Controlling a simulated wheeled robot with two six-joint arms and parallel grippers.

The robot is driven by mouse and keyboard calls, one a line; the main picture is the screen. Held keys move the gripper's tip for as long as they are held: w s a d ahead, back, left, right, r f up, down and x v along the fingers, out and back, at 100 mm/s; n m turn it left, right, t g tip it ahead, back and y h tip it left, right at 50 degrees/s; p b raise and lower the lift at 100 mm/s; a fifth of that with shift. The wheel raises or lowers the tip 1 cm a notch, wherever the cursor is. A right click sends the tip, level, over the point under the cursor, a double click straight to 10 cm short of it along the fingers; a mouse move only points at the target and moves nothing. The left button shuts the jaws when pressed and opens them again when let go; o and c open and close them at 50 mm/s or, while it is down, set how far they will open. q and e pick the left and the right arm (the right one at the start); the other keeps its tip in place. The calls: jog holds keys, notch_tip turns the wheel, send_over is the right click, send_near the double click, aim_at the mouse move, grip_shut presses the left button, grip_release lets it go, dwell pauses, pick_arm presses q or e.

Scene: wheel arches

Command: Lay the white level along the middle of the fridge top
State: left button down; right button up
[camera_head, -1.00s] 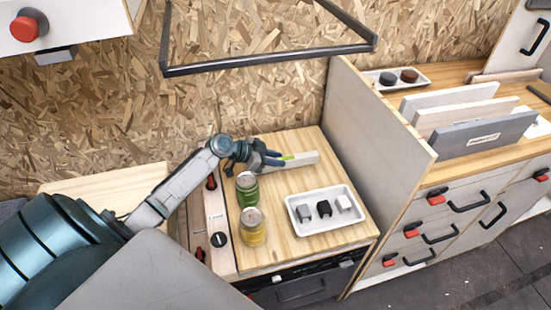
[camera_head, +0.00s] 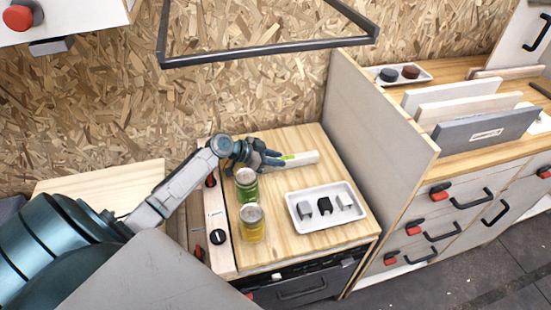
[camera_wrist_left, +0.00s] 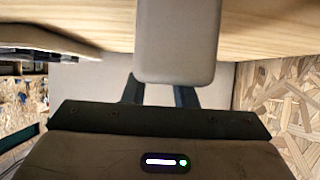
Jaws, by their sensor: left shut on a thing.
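The white level (camera_head: 300,159) lies along the back part of the wooden fridge top (camera_head: 284,240), its right end free. My left gripper (camera_head: 274,160) is shut on the level near its left end. In the left wrist view the level (camera_wrist_left: 176,42) runs between the two fingers of the left gripper (camera_wrist_left: 158,92). The head view does not show clearly whether the level touches the top. My right gripper is not in view.
A green-filled jar (camera_head: 246,186) and a yellow-filled jar (camera_head: 252,223) stand at the top's left side. A white tray (camera_head: 296,221) with small blocks lies at the front right. A tall panel (camera_head: 375,150) borders the top's right side. Bare wood lies between the level and tray.

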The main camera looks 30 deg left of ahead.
pick_arm(q)
jog(key=c, duration=1.1)
grip_release()
jog(key=shift+s+a+r, duration=0.1)
jog(key=shift+s+a, duration=0.1)
jog(key=b+v, duration=0.1)
jog(key=v, duration=0.8)
jog(key=shift+s+a+r, duration=0.25)
jog(key=shift+s+r, duration=0.1)
jog(key=shift+s, duration=0.05)
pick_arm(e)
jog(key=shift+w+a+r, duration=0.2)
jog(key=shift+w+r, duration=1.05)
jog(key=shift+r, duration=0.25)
